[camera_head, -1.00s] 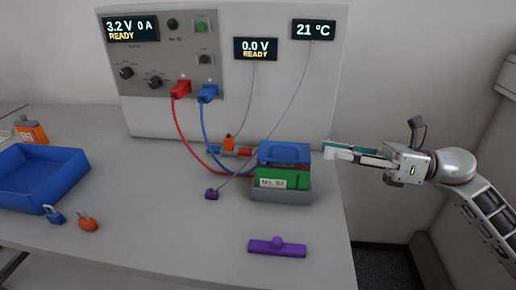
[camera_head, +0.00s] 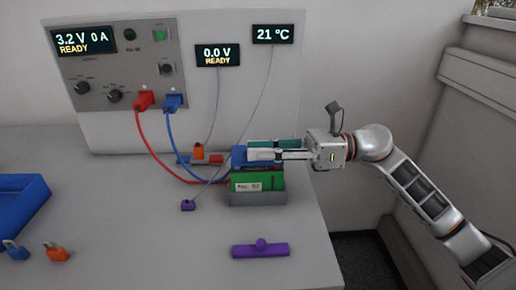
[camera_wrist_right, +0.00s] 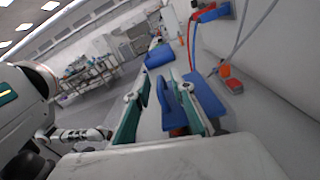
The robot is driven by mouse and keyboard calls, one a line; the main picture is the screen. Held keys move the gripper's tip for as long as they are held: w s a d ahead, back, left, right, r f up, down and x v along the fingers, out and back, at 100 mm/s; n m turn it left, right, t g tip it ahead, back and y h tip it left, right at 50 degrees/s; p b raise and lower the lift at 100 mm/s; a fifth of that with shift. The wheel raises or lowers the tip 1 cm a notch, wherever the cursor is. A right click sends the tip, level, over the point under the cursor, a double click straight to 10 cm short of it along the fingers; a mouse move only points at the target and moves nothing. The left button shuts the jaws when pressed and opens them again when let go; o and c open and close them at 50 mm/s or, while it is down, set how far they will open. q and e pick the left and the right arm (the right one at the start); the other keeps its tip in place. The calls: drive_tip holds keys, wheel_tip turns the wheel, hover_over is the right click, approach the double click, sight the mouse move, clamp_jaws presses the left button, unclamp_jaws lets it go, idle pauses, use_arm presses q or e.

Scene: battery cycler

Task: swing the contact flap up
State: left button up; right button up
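The blue contact flap (camera_head: 239,158) lies on top of the grey holder (camera_head: 258,199), above a green labelled cell (camera_head: 272,182). In the head view my right fingers reach over the flap from the right and hide much of it. My right gripper (camera_head: 250,150) is open, its two teal-padded fingers apart. In the right wrist view the flap (camera_wrist_right: 210,97) lies beyond the fingers, and its upright blue tab (camera_wrist_right: 171,112) shows between them. The tab is clear of the left-hand finger; I cannot tell whether it touches the other. My left gripper is not in view.
Red (camera_head: 145,125) and blue cables (camera_head: 177,130) run from the cycler panel down behind the holder. An orange clip (camera_head: 198,153) stands left of it. A purple bar (camera_head: 260,250) lies in front, a small purple piece (camera_head: 188,205) to the left. A blue tray (camera_head: 20,207) stands far left.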

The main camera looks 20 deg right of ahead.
drive_tip(key=shift+w+a, duration=0.1)
drive_tip(key=shift+a, duration=0.3)
clamp_jaws()
